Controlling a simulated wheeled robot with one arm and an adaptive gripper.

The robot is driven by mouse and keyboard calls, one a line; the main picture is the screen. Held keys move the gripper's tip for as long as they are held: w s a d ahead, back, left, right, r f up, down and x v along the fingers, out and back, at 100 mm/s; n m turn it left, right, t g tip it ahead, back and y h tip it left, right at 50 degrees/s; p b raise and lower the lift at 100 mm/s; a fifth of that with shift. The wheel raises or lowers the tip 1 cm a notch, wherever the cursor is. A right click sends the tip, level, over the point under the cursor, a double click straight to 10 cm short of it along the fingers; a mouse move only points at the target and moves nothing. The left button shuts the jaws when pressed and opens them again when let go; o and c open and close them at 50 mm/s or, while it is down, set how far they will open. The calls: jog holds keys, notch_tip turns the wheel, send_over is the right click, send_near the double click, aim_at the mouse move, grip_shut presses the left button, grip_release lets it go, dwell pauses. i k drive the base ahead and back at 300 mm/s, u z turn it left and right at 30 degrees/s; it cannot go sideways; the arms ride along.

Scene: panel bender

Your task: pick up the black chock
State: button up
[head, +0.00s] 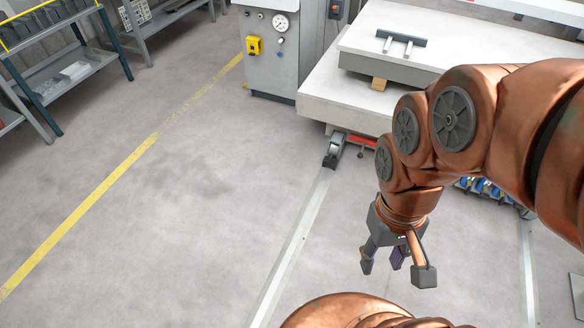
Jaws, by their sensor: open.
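A small black piece (329,162), which looks like the black chock, sits low at the far end of the floor rail, against a grey wheel-like part under the machine table. It is small and its exact shape is hard to tell. My gripper (396,269) points down over the floor, right of and nearer than that piece, clearly apart from it. Its fingers are spread. A dark purplish part (398,257) shows between them; I cannot tell whether it belongs to the gripper.
The panel bender's pale table (330,98) overhangs the floor behind the black piece. A grey control cabinet (270,70) stands left of it. A metal rail (296,238) runs along the floor. Open floor lies to the left, crossed by a yellow line (92,195). Shelving (75,65) stands far left.

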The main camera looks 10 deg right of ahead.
aim_at(327, 162)
jog(key=u, duration=0.65)
jog(key=i, duration=0.75)
jog(key=u, duration=0.5)
jog(key=i, duration=1.15)
jog(key=z, duration=0.85)
jog(key=i, duration=0.85)
jog(key=z, duration=0.7)
